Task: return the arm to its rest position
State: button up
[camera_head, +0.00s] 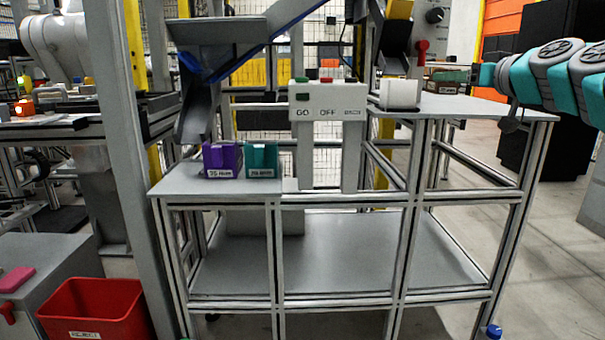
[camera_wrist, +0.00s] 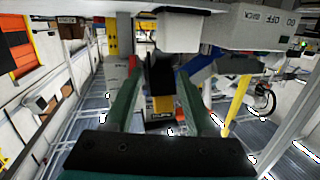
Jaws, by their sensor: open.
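My arm (camera_head: 555,72) reaches in from the right edge of the head view, above the right end of the workbench. My gripper (camera_wrist: 159,72) shows in the wrist view with its two green fingers spread apart. I see nothing clasped between them; the dark and yellow shapes there look like background. The wrist picture appears upside down, with the control box (camera_wrist: 255,27) lettering inverted. In the head view I cannot clearly make out the fingers at the arm's end.
The grey workbench (camera_head: 330,200) carries a purple bin (camera_head: 221,160), a teal bin (camera_head: 261,160) and the GO/OFF control box (camera_head: 327,101). A white block (camera_head: 400,93) sits on the raised right shelf. A red reject crate (camera_head: 95,310) stands at lower left.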

jog(key=s+a+f+n+g+p, duration=0.1)
jog(key=s+a+f+g+p, duration=0.1)
jog(key=s+a+f+g, duration=0.65)
jog(key=s+a+f+g+p, duration=0.15)
jog(key=s+a+f, duration=0.35)
jog(key=a+f, duration=0.75)
jog(key=s+d+f+m+g+h+p, duration=0.1)
jog(key=s+f+g, duration=0.1)
jog(key=s+f, duration=0.4)
jog(key=s+d+f+m+g+h+p, duration=0.1)
jog(key=s+f, duration=0.5)
jog(key=s, duration=0.9)
jog(key=s+d+f+m+g+h+p, duration=0.1)
jog(key=s+f+g, duration=0.4)
jog(key=s, duration=0.6)
notch_tip(320, 180, down, 2)
jog(key=shift+s+d+m+h+p, duration=0.25)
jog(key=shift+d+m+h+p, duration=0.1)
jog(key=shift+d+h, duration=0.55)
